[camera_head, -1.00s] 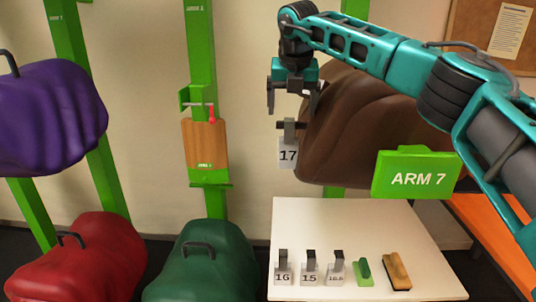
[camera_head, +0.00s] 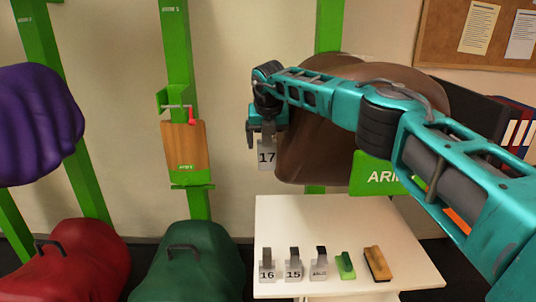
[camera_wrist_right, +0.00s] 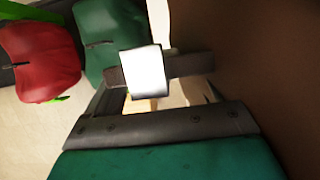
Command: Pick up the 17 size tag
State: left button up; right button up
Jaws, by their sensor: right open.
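The 17 size tag (camera_head: 267,155) is a pale card with a dark "17" and a grey grip on top. It hangs at the left end of the brown saddle (camera_head: 312,150). My right gripper (camera_head: 266,136) points down over the tag's grip, its fingers open around it. In the right wrist view a bright white block on a dark bar, apparently the tag's top (camera_wrist_right: 143,72), lies in front of the open jaws. Whether the fingers touch it I cannot tell. My left gripper is out of view.
A white table (camera_head: 340,215) below holds the 16 tag (camera_head: 267,267), the 15 tag (camera_head: 293,267), another tag (camera_head: 319,267), a green brush (camera_head: 345,265) and a wooden brush (camera_head: 377,264). Red, green and purple saddles stand left. The green ARM 7 sign (camera_head: 368,177) is partly behind my arm.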

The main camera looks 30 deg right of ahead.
jog(key=shift+w+d+f, duration=0.1)
jog(key=shift+w+f, duration=0.05)
jog(key=shift+f, duration=0.2)
jog(key=shift+r, duration=0.1)
jog(key=c, duration=0.8)
jog(key=shift+d+r, duration=0.1)
jog(key=shift+d, duration=0.05)
jog(key=c, duration=0.7)
